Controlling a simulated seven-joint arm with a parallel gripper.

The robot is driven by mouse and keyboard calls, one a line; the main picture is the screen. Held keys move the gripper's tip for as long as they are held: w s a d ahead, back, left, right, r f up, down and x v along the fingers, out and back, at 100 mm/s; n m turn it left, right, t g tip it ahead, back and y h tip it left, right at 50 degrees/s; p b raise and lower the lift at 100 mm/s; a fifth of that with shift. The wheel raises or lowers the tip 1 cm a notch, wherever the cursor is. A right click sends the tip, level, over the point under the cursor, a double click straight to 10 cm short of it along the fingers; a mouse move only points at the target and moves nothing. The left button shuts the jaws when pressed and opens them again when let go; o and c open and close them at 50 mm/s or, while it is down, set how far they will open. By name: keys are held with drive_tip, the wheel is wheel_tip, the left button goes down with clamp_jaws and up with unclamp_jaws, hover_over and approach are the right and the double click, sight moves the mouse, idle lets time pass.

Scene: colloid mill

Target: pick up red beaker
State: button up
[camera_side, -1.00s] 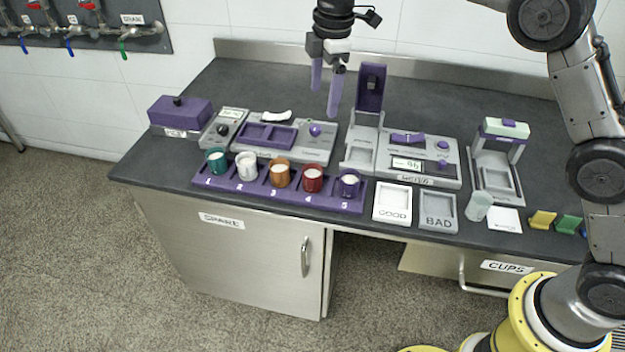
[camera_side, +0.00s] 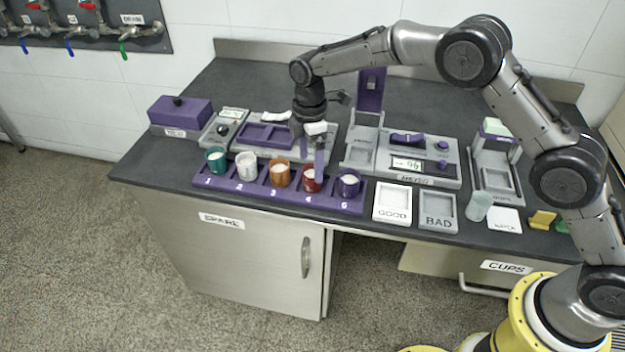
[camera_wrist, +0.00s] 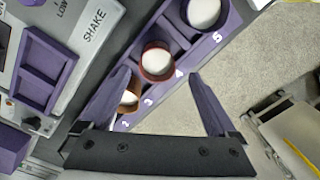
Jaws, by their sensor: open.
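The red beaker (camera_side: 309,182) with white contents stands upright in slot 4 of the purple rack (camera_side: 262,193). In the wrist view the red beaker (camera_wrist: 157,62) lies ahead of and between the two purple fingers. My gripper (camera_side: 318,165) is open and low over the rack, at the red beaker; one finger covers part of it in the side view. In the wrist view my gripper (camera_wrist: 150,88) has its left finger over the orange beaker (camera_wrist: 130,97) in slot 3. I cannot tell if a finger touches a beaker.
The purple beaker (camera_side: 348,184) stands close on the right in slot 5, and the orange beaker on the left. White and green beakers fill the other slots. The grey device with a purple tray (camera_side: 268,137) is behind the rack. GOOD (camera_side: 392,204) and BAD (camera_side: 438,209) trays are right.

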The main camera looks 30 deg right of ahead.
sight(312, 173)
drive_tip(key=f, duration=0.5)
drive_tip(key=shift+w+d, duration=0.15)
drive_tip(key=shift+d, duration=0.15)
drive_tip(key=c, duration=1.5)
